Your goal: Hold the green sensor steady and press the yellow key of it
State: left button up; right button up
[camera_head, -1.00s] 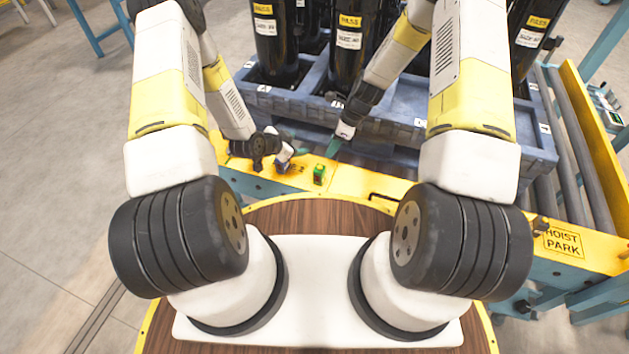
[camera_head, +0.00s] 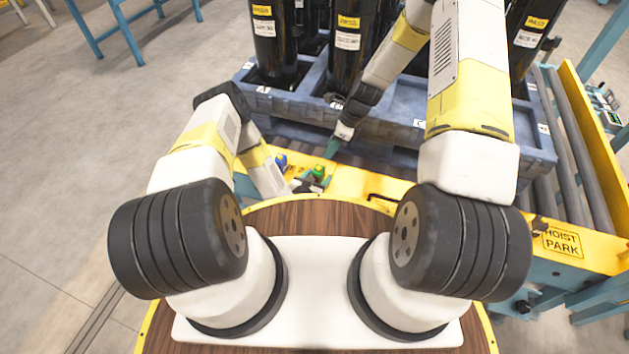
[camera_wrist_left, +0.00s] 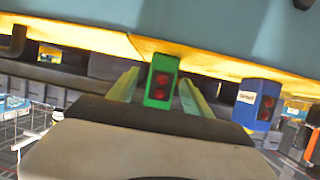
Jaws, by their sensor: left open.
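The green sensor (camera_head: 319,170) stands on the yellow beam at the front edge of the deck. In the left wrist view the green sensor (camera_wrist_left: 160,84) shows two red round spots on a dark face. My left gripper (camera_head: 318,180) is open, with one finger on each side of the sensor in the wrist view (camera_wrist_left: 158,92); I cannot tell whether they touch it. My right gripper (camera_head: 332,148) points down just behind and right of the sensor, apart from it; its opening is too small to tell. I cannot make out the yellow key.
A blue sensor (camera_head: 281,161) stands on the yellow beam (camera_head: 372,184) left of the green one, and shows in the wrist view (camera_wrist_left: 257,103). Behind is a blue-grey pallet (camera_head: 400,126) with black cylinders (camera_head: 346,65). Rollers (camera_head: 585,140) lie at the right.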

aim_at(321, 172)
pick_arm(q)
jog(key=shift+x, duration=2)
grip_shut()
pick_arm(e)
grip_shut()
